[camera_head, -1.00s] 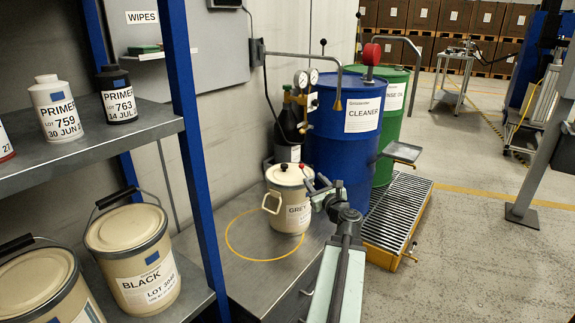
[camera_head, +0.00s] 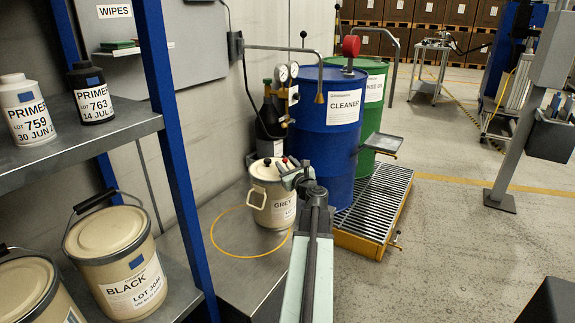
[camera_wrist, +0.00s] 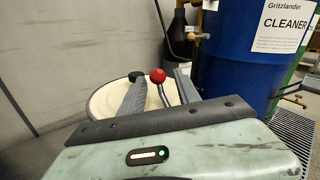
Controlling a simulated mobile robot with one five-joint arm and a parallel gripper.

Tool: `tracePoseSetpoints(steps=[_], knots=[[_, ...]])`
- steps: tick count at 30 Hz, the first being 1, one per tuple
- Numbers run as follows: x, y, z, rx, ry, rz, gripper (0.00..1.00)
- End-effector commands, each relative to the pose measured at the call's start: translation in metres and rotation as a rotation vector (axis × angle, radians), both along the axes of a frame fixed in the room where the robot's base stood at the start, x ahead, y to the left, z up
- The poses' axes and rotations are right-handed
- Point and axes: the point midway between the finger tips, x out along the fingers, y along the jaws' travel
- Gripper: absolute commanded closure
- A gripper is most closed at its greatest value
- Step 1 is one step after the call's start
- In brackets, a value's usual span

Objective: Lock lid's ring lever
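The cream pail (camera_head: 273,205) labelled GREY stands on the grey bench, its lid (camera_head: 265,171) on top. The lid also shows in the wrist view (camera_wrist: 104,102). A red ball knob (camera_wrist: 158,76) on a thin metal lever (camera_wrist: 163,95) stands up at the lid's right part. A black knob (camera_wrist: 135,76) is left of it. My gripper (camera_wrist: 160,80) is open, its two fingers apart over the lid, with the red knob and lever showing between them. I cannot tell whether either finger touches the lever. In the head view my gripper (camera_head: 297,175) is at the pail's right upper edge.
A blue CLEANER drum (camera_head: 325,130) stands close behind and right of the pail, on a grated yellow tray (camera_head: 372,205). A dark bottle (camera_head: 268,125) with gauges is behind the pail. A shelf (camera_head: 80,150) with paint pails is at left. A yellow circle (camera_head: 222,243) marks the bench.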

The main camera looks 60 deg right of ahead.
Motion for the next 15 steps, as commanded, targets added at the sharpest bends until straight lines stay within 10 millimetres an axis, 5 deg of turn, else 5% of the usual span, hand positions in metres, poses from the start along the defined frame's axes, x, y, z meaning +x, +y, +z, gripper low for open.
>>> tracePoseSetpoints(steps=[3, 7, 15], knots=[[-0.0008, 0.0003, 0.0, 0.0, 0.0, -0.001, 0.64], [-0.0011, 0.0002, 0.0, 0.0, 0.0, -0.001, 1.0], [0.0006, 0.0002, 0.0043, 0.003, 0.05, 0.002, 1.0]])
